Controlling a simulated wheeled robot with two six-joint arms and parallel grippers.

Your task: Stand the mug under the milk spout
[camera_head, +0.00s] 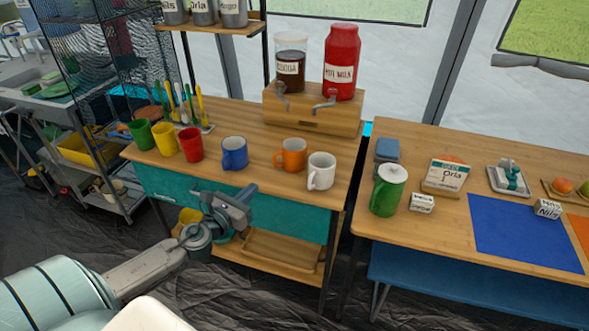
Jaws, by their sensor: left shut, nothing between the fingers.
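A red dispenser labelled as milk (342,62) stands on a raised wooden block (312,110), with its grey spout (325,105) pointing forward. Blue (234,153), orange (291,155) and white (321,171) mugs stand upright in a row along the wooden counter's (240,118) front edge. The orange and white mugs are in front of the block, and no mug is under the milk spout. My left gripper (246,194) is shut and empty, in front of the counter's teal side, below the blue mug. My right gripper is out of view.
A brown-filled dispenser (290,62) stands left of the milk. Green (141,134), yellow (166,139) and red (190,144) cups stand at the counter's left. The right table (420,260) holds a green lidded jug (388,190) and a blue mat (524,233). Counter between mugs and block is clear.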

